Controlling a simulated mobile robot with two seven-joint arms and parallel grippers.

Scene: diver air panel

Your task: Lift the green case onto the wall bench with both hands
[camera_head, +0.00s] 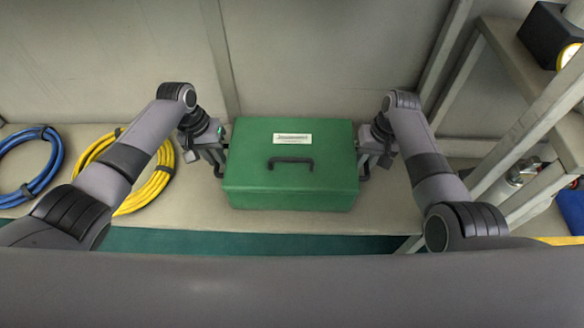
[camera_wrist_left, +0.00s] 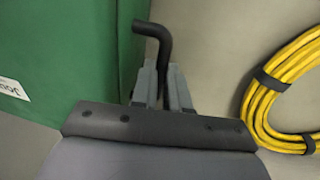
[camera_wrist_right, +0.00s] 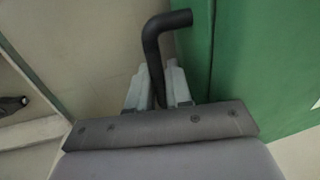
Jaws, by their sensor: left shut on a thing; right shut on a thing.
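The green case (camera_head: 250,180) has a dark top handle and a pale label, and it sits level over the wall bench (camera_head: 400,205) between my two arms. I cannot tell whether its underside touches the bench. My left gripper (camera_head: 221,165) is at its left side, shut on a black side handle (camera_wrist_left: 153,32) that shows in the left wrist view. My right gripper (camera_head: 362,168) is at its right side, shut on the other black side handle (camera_wrist_right: 166,22), seen in the right wrist view. The green side wall is close beside both grippers.
A yellow hose coil (camera_head: 160,183) lies on the bench left of the case, with a blue hose coil (camera_head: 57,160) further left. A metal rack (camera_head: 540,115) stands at the right. The wall (camera_head: 310,60) is behind the case.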

